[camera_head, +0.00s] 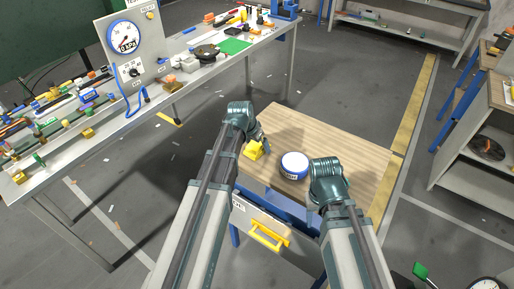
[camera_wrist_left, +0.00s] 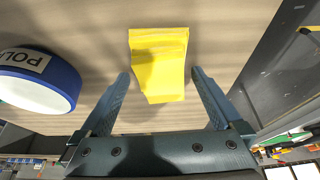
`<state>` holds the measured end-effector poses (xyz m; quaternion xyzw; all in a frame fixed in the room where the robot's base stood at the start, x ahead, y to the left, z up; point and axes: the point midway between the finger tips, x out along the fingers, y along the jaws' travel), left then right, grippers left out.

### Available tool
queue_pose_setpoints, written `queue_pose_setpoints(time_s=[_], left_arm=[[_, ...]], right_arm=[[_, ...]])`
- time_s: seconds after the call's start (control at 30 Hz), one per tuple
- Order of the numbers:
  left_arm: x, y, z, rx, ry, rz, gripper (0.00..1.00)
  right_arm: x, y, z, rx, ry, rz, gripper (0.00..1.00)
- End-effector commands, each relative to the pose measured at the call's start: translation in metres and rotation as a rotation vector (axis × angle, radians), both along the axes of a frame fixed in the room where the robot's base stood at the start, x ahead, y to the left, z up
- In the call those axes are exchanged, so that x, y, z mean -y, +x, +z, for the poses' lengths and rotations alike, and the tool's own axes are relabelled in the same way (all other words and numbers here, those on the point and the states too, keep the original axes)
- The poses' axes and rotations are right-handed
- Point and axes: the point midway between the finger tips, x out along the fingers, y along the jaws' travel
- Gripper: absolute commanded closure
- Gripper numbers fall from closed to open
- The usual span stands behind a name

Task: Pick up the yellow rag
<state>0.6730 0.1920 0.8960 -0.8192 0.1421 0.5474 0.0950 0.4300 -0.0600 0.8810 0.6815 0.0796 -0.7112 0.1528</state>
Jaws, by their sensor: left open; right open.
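The yellow rag (camera_head: 254,150) lies on the wooden top of a small bench (camera_head: 345,150), close to its left edge. In the left wrist view the rag (camera_wrist_left: 158,62) looks like a folded rectangular piece. My left gripper (camera_head: 257,143) is at the rag; in its wrist view the open fingers (camera_wrist_left: 162,95) stand on either side of the rag's near part, with gaps between. The rag's far part extends beyond the fingertips. My right arm ends at the bench's front right (camera_head: 328,182); its fingers are hidden in the head view.
A blue and white round tin (camera_head: 294,165) stands on the bench right of the rag; it shows at left in the wrist view (camera_wrist_left: 38,82). A drawer with a yellow handle (camera_head: 268,236) is below. A cluttered steel table (camera_head: 215,70) stands at the left.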

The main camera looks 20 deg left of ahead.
Motion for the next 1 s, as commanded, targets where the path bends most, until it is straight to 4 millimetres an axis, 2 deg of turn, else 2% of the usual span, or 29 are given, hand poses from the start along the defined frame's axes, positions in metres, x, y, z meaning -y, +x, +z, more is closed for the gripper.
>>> queue_pose_setpoints(time_s=[0.4, 0.47, 0.87, 0.9, 1.0], left_arm=[[-0.0001, 0.0, -0.0024, 0.0, 0.0, 0.0, 0.0], [-0.0001, 0.0, -0.0024, 0.0, 0.0, 0.0, 0.09], [-0.0001, 0.0, -0.0024, 0.0, 0.0, 0.0, 0.81], [-0.0001, 0.0, -0.0024, 0.0, 0.0, 0.0, 0.85], [-0.0001, 0.0, -0.0024, 0.0, 0.0, 0.0, 0.85]], right_arm=[[0.0, 0.0001, -0.0024, 0.0, 0.0, 0.0, 0.5], [0.0, 0.0, -0.0024, 0.0, 0.0, 0.0, 0.5], [0.0, 0.0, -0.0024, 0.0, 0.0, 0.0, 0.5], [0.0, 0.0, -0.0024, 0.0, 0.0, 0.0, 0.5], [0.0, 0.0, -0.0024, 0.0, 0.0, 0.0, 0.5]])
